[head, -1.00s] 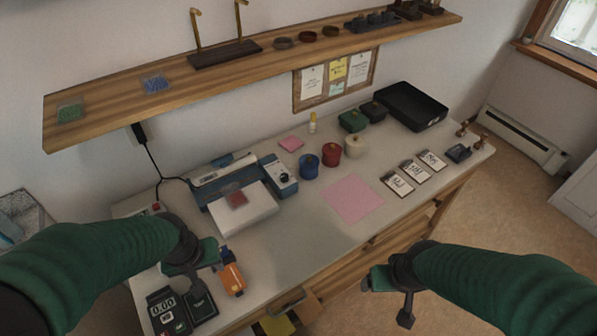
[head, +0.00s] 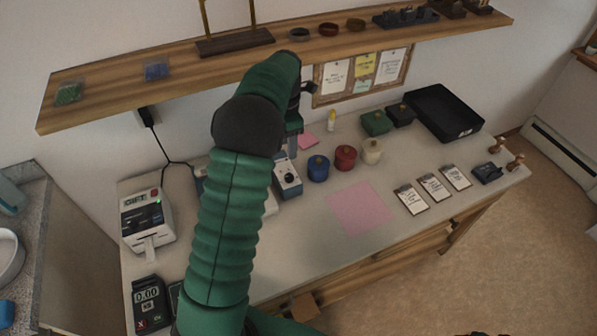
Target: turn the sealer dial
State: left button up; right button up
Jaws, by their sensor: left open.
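The sealer is a blue and white machine on the workbench, mostly hidden behind my left arm. Its blue-sided control box (head: 287,178) with a pale top shows just right of the arm. My right gripper is not in view; only a dark sliver shows at the bottom right edge.
Blue (head: 318,168), red (head: 345,157) and cream (head: 372,151) lidded pots stand close right of the control box. A wooden shelf (head: 180,90) runs above the gripper. A label printer (head: 147,220) stands at left. A pink sheet (head: 360,207) lies on the bench front.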

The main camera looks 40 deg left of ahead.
aim_at(290, 175)
pick_arm(q)
jog(key=f, duration=1.2)
jog(key=shift+w+d+f, duration=0.1)
jog(key=shift+w+d, duration=0.05)
jog(key=shift+d, duration=0.15)
jog(key=shift+a+f, duration=0.2)
jog(key=shift+f, duration=0.4)
jog(key=shift+d+r, duration=0.1)
grip_shut()
